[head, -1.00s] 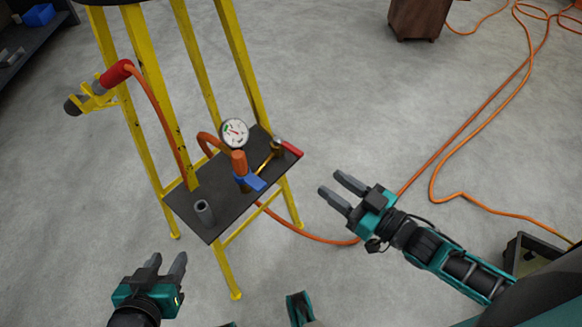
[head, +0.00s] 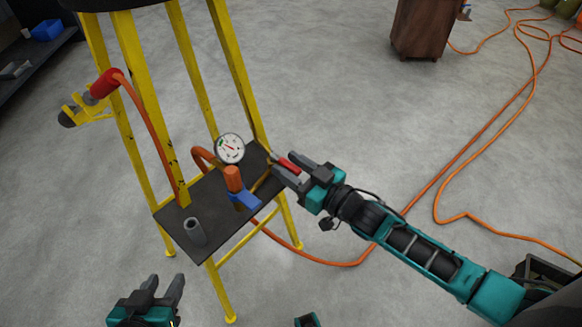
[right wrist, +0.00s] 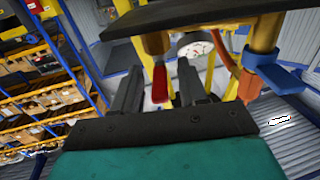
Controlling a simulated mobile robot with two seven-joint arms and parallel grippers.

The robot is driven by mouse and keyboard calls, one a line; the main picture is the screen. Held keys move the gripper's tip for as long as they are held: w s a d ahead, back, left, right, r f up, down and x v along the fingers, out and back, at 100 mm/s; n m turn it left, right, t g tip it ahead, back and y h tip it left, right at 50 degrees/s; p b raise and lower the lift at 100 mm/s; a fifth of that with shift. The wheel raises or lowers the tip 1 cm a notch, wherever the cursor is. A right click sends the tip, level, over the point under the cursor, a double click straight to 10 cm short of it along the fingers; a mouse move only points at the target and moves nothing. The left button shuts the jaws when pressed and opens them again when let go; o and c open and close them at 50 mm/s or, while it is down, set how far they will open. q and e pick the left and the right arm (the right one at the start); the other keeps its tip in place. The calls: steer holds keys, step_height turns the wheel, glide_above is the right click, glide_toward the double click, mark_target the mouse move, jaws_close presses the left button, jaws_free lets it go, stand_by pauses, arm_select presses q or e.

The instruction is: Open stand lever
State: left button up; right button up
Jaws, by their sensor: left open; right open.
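The yellow stand (head: 137,110) has a dark shelf (head: 225,240) bearing a round gauge (head: 229,149), an orange fitting with a blue lever (head: 245,201) and a grey tube (head: 195,231). A red-handled lever (head: 289,163) sticks out from the shelf's right side. My right gripper (head: 293,167) is open around the red handle, which also shows between its fingers in the right wrist view (right wrist: 160,83). I cannot tell whether the fingers touch it. The lever's inner end is partly hidden. My left gripper (head: 163,288) is open and empty at the bottom left, clear of the stand.
A red-handled nozzle (head: 104,85) hangs on a yellow bracket at the stand's left. Orange hose (head: 345,263) runs behind my right arm across the floor. A brown cabinet (head: 420,28) stands at the back. The floor between stand and cabinet is clear.

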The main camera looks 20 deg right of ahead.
steer(key=shift+w, duration=0.1)
jaws_close()
stand_by(0.4)
